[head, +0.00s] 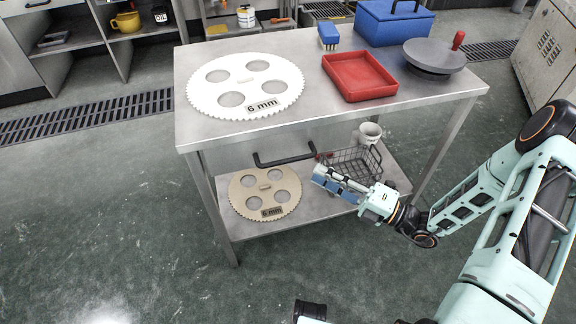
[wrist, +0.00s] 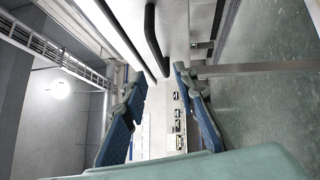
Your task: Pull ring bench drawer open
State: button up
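The ring bench (head: 300,105) is a steel table with a lower shelf. Its grey drawer front (head: 232,158) sits under the top and looks flush with it. A black bar handle (head: 284,159) stands out from that front; it also shows in the wrist view (wrist: 152,38). My gripper (head: 318,174) is just below and right of the handle's right end in the head view. In the wrist view its two blue fingers are apart (wrist: 160,78), with the handle's near end close to the gap between the tips. Nothing is clearly held, and contact with the handle cannot be told.
The bench top holds a white toothed disc (head: 246,86), a red tray (head: 360,78), a blue box (head: 394,24), a blue brush (head: 328,36) and a grey round plate (head: 434,57). The lower shelf holds a beige disc (head: 265,191), a wire basket (head: 352,165) and a mug (head: 370,132).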

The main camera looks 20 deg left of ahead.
aim_at(290, 160)
jog(key=b+x, duration=0.1)
jog(key=x, duration=0.8)
jog(key=shift+a, duration=0.4)
grip_shut()
